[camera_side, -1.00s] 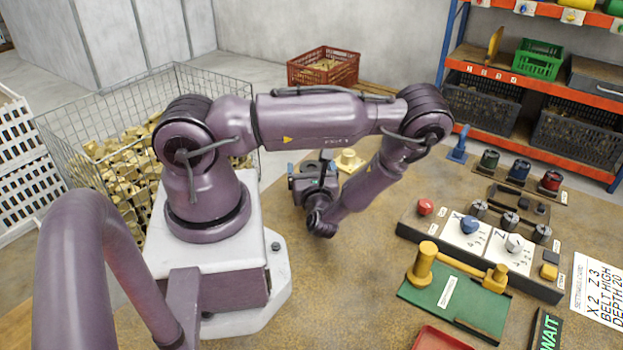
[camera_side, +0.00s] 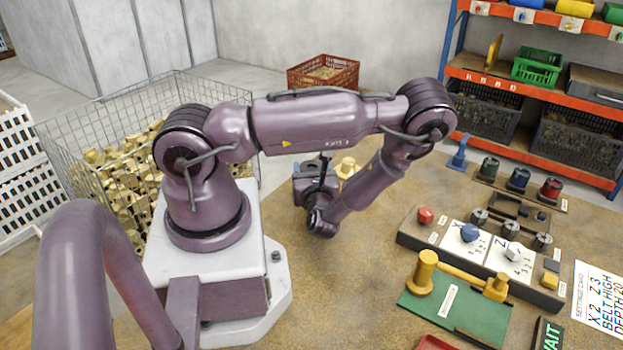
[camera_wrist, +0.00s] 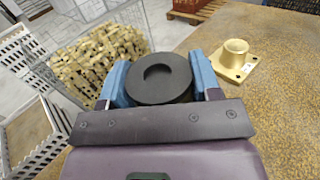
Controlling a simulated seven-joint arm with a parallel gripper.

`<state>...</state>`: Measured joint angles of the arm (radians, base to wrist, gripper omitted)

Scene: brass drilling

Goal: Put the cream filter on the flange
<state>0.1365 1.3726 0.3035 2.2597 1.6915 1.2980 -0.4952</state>
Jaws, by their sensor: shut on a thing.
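My gripper (camera_wrist: 160,78) has its two blue fingers shut on a dark, round filter-like part (camera_wrist: 170,97) in the wrist view. Its upper face has a round recess; no cream colour shows on it, so I cannot tell that it is the cream filter. In the side view my gripper (camera_side: 313,182) hangs low over the table and partly hides the held part. The brass flange (camera_wrist: 236,60), a short upright tube on a square plate, stands to the right of the gripper in the wrist view, apart from it. It shows beyond the gripper in the side view (camera_side: 347,167).
A wire basket of brass pieces (camera_wrist: 92,62) stands left. In the side view, a control panel (camera_side: 468,247), a green board with a yellow lever (camera_side: 452,298) and several capped cylinders (camera_side: 518,180) lie right. The table's middle is clear.

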